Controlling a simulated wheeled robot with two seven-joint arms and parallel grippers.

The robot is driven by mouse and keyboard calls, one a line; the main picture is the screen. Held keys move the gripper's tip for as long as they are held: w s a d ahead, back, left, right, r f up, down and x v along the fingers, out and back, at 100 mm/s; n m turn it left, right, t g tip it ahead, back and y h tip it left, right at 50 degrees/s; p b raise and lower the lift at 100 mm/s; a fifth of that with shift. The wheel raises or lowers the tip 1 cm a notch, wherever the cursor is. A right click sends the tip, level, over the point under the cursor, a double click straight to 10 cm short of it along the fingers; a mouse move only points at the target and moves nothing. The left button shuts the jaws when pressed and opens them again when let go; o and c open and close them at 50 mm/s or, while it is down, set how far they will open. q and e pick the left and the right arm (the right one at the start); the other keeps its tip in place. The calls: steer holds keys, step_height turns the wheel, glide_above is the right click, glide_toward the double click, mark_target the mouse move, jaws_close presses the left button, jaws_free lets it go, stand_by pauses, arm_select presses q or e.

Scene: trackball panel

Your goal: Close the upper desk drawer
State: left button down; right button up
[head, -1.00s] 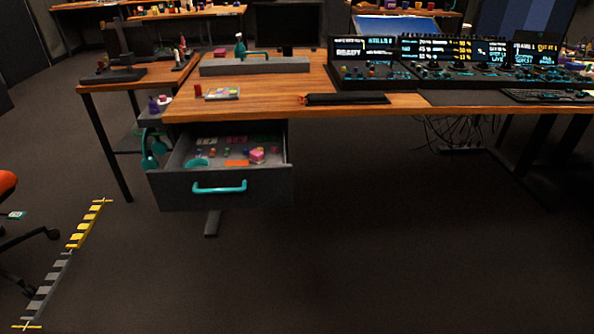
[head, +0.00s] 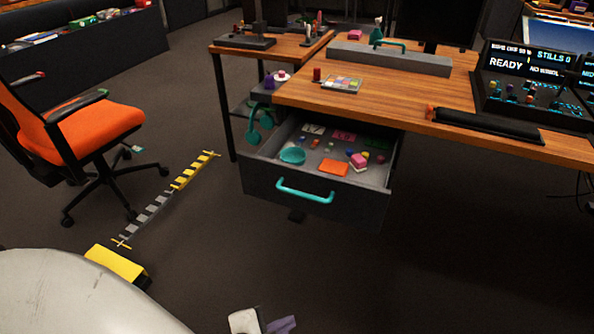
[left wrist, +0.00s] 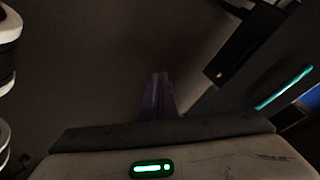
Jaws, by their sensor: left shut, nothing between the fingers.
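The upper desk drawer (head: 262,177) is pulled out from under the left part of the desk. It has a dark front and a teal bar handle (head: 305,191). Inside are a teal bowl, an orange card, a pink block and other small items. My left gripper (head: 281,325) is at the bottom edge of the head view, in front of the drawer and apart from it. In the left wrist view its fingers (left wrist: 159,92) are together and empty. The teal handle (left wrist: 285,88) shows at the right there. My right gripper is not in view.
The wooden desk top (head: 420,97) holds a grey box, a control console and a black bar. An orange chair (head: 85,128) stands at the left. A striped floor marking (head: 170,195) lies between chair and drawer. The floor in front of the drawer is clear.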

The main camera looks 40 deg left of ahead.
arm_select(q)
steer(key=w+a+r+m+t+y+p, duration=0.1)
steer(key=w+a+r+m+t+y, duration=0.2)
steer(key=a+m, duration=0.5)
steer(key=m+t+y+p, duration=0.15)
steer(key=m+t, duration=0.35)
steer(key=m, duration=1.1)
glide_toward(293, 171)
steer(key=x, duration=0.6)
steer(key=shift+w+r, duration=0.1)
steer(key=shift+w, duration=0.15)
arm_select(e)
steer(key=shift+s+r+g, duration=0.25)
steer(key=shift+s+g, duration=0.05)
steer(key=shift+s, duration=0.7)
